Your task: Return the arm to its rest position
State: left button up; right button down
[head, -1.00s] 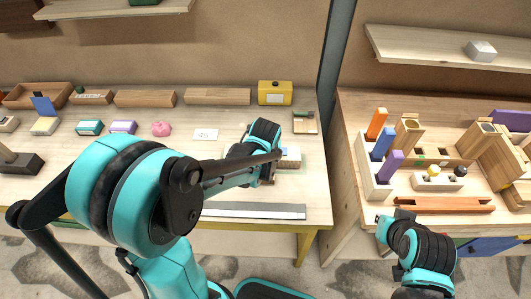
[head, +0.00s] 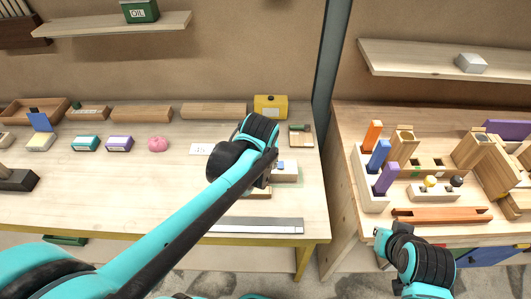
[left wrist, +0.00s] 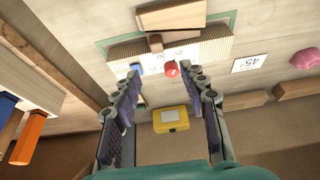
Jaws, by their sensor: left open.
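My left arm (head: 190,215) reaches in from the lower left in the head view, its black and teal wrist (head: 257,130) over the right part of the left workbench (head: 110,185). In the left wrist view my left gripper (left wrist: 164,72) is open, with two grey fingers wide apart and nothing between the pads. It hangs above the bench, facing a ribbed wooden block with a red piece (left wrist: 171,69). In the head view its fingers are mostly hidden by the wrist. Part of my right arm (head: 425,262) shows at the lower right; its fingers do not show.
A yellow box (head: 271,106) stands behind the left wrist. Pale blocks (head: 287,172) lie close beside it, and a metal strip (head: 255,225) lies at the front edge. A dark post (head: 332,65) separates the benches. The right bench holds an orange tray (head: 442,215).

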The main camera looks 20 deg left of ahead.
pick_arm(q)
jog(key=s+a+m+t+h, duration=0.1)
jog(key=s+m+t, duration=0.1)
jog(key=s, duration=1)
jog(key=shift+s+m+t, duration=0.25)
jog(key=shift+m+t, duration=0.15)
jog(key=shift+m, duration=0.2)
jog(key=shift+r, duration=0.1)
